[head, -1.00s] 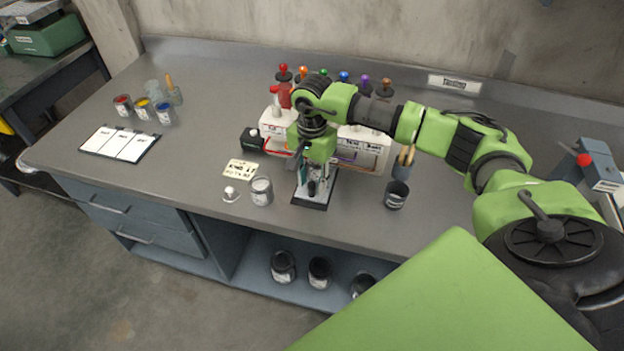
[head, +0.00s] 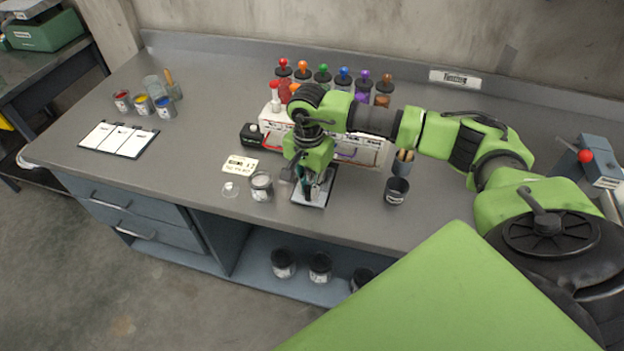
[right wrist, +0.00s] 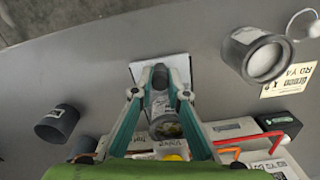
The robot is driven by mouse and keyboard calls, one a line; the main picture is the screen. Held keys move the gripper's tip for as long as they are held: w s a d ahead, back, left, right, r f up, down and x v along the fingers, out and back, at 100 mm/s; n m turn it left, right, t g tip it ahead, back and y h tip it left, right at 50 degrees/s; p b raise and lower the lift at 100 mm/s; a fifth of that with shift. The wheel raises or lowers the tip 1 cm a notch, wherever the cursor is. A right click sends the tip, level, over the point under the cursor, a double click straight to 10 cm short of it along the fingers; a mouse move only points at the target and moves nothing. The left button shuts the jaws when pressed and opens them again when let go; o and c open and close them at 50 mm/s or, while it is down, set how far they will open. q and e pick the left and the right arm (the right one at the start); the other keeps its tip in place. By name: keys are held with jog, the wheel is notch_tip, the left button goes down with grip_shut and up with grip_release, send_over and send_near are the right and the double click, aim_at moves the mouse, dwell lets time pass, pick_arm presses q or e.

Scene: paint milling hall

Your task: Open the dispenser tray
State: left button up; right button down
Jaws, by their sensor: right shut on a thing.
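The white dispenser (head: 375,150) stands at the middle of the bench, with labels and coloured handles on its front. My right gripper (head: 312,190) points down in front of it, over a small pale plate with a dark edge (head: 326,195). My left gripper is not in view.
A glass jar (head: 262,187) and a label card (head: 240,165) are left of the gripper. A dark cup (head: 396,190) stands to the right. Coloured bottles (head: 344,80) stand behind the dispenser.

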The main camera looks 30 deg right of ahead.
jog(key=s+a, duration=0.3)
jog(key=shift+a, duration=0.25)
jog(key=shift+w, duration=0.1)
jog(key=shift+d, duration=0.15)
jog(key=c, duration=2)
grip_release()
notch_tip(320, 180, up, 12)
jog(key=shift+r, duration=0.1)
